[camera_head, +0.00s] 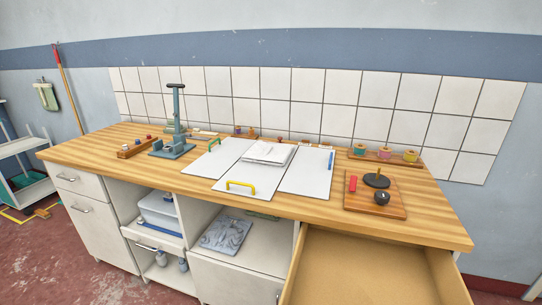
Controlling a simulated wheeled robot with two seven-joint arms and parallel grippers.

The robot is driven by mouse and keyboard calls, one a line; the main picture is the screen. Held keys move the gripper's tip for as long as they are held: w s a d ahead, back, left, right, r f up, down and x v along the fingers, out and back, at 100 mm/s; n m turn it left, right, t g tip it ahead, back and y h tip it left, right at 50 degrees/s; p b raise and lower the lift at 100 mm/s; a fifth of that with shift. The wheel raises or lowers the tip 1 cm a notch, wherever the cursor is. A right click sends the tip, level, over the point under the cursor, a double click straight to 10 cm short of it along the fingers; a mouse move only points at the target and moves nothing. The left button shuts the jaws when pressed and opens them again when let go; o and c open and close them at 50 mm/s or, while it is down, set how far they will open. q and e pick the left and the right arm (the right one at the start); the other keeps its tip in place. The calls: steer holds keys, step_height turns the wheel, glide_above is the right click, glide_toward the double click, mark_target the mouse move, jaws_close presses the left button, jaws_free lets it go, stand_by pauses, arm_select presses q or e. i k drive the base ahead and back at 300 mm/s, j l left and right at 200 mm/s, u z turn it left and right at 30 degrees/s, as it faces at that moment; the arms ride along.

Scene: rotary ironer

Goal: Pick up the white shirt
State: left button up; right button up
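A white folded bundle (268,152), which looks like the white shirt, lies flat near the back of a white panelled board on the wooden counter. The white board (305,177) has several flat panels, with a yellow handle (240,185) at its front and a green handle (214,143) at its left. The bundle's layers show at its edges, and nothing covers it. Neither of my grippers is in view.
A grey press stand (175,135) stands left of the board. A wooden block with a black knob (376,180) lies to the right. Spools on a rack (385,154) stand behind it. An open drawer (370,268) juts out below the counter at right.

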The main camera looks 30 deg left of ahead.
mark_target(276, 154)
steer(key=j+u, duration=0.2)
steer(key=j, duration=0.2)
steer(key=i+j+u, duration=0.15)
steer(key=j, duration=0.25)
steer(key=i+j+u, duration=0.2)
steer(key=j, duration=0.2)
steer(key=k, duration=0.05)
